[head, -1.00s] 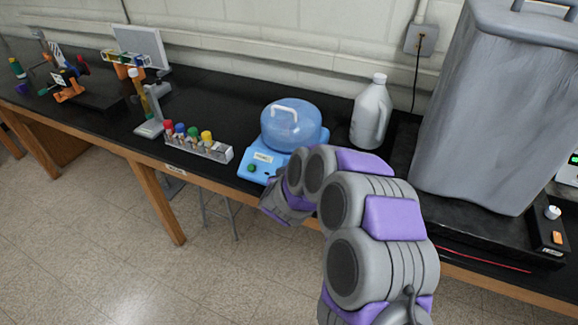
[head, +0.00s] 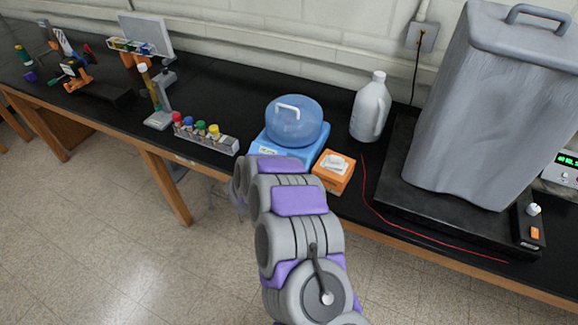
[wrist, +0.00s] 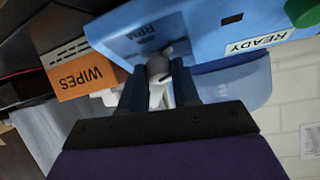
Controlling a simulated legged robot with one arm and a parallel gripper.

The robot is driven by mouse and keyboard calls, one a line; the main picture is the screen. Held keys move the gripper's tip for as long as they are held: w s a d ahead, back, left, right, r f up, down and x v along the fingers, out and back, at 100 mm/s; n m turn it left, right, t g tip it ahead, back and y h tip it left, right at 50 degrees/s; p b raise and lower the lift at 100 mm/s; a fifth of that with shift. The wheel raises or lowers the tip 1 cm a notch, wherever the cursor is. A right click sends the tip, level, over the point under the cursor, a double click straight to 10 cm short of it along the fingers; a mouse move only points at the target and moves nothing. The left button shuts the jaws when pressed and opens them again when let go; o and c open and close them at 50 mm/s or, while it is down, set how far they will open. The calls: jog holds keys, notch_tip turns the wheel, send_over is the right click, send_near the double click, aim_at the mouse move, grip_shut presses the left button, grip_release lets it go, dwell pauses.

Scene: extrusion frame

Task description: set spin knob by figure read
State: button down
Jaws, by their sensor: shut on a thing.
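A blue spin machine (head: 262,150) with a clear blue domed lid (head: 295,122) and white handle stands on the black bench. In the wrist view its blue front (wrist: 190,28) shows an RPM label (wrist: 148,33), a READY label (wrist: 257,42), a small dark window (wrist: 231,19) and part of a green button (wrist: 303,10). My gripper (wrist: 160,88) is shut on a grey-white knob (wrist: 158,66) at the front, near the RPM label. No figure can be read in the window. In the head view my arm hides the gripper and knob.
An orange wipes box (head: 334,172) stands close beside the machine; it also shows in the wrist view (wrist: 88,72). A tube rack (head: 208,139) is to the left. A white jug (head: 371,108) and a large grey vessel (head: 475,110) are to the right. A red line runs along the bench.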

jog(key=shift+a+m, duration=0.15)
jog(key=shift+m, duration=0.15)
jog(key=c, duration=0.8)
grip_release()
jog(key=shift+a, duration=0.1)
jog(key=shift+s+r, duration=0.2)
jog(key=shift+s, duration=0.1)
jog(key=v, duration=1.1)
jog(key=p+v, duration=0.1)
jog(key=v, duration=0.4)
jog(key=shift+s+a, duration=0.1)
jog(key=shift+a, duration=0.45)
